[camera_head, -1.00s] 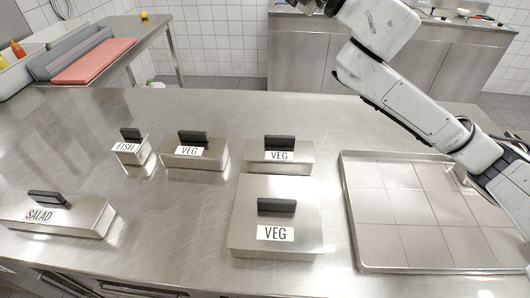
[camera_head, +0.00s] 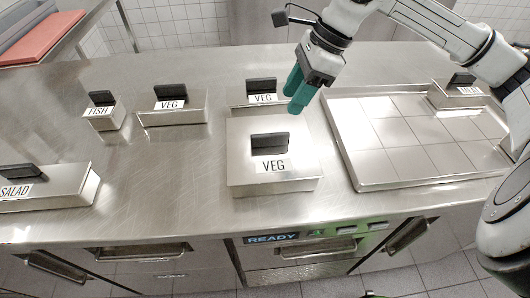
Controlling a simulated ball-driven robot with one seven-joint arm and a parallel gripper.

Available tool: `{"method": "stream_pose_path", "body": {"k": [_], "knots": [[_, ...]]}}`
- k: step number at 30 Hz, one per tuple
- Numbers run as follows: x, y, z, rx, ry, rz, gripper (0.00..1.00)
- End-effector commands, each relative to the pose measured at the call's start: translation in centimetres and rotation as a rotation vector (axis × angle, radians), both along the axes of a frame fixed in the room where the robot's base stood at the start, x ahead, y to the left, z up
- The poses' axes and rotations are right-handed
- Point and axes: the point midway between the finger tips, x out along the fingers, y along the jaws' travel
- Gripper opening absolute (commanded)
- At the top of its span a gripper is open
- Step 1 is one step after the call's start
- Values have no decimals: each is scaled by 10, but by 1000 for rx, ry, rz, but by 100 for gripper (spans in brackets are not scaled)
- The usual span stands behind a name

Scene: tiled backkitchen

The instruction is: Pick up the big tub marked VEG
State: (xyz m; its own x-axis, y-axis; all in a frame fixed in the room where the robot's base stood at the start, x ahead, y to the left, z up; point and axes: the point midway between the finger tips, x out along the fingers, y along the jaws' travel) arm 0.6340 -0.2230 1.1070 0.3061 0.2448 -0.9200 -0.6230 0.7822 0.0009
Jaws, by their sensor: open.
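The big tub marked VEG (camera_head: 240,172) is a square steel box with a black handle (camera_head: 270,144) on its lid and a white label on it. It sits on the steel counter in the middle of the head view. Two smaller tubs marked VEG stand behind it, one at the back left (camera_head: 172,116) and one directly behind (camera_head: 240,101). My gripper (camera_head: 294,94), with teal fingers, is above the far right part of the big tub, apart from its handle. It is open and empty.
A FISH tub (camera_head: 104,122) and a SALAD tub (camera_head: 62,190) stand to the left. A large shallow tray (camera_head: 356,165) lies to the right, with another labelled tub (camera_head: 458,96) at its far corner. The counter's left middle is clear. A panel below reads READY (camera_head: 271,239).

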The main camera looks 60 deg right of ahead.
Motion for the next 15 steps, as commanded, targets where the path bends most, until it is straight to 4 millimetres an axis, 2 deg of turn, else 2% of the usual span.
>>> {"method": "stream_pose_path", "body": {"k": [9, 15], "knots": [[11, 9, -40, -5, 9, -3, 47], [16, 13, -52, -7, 8, -1, 47]]}}
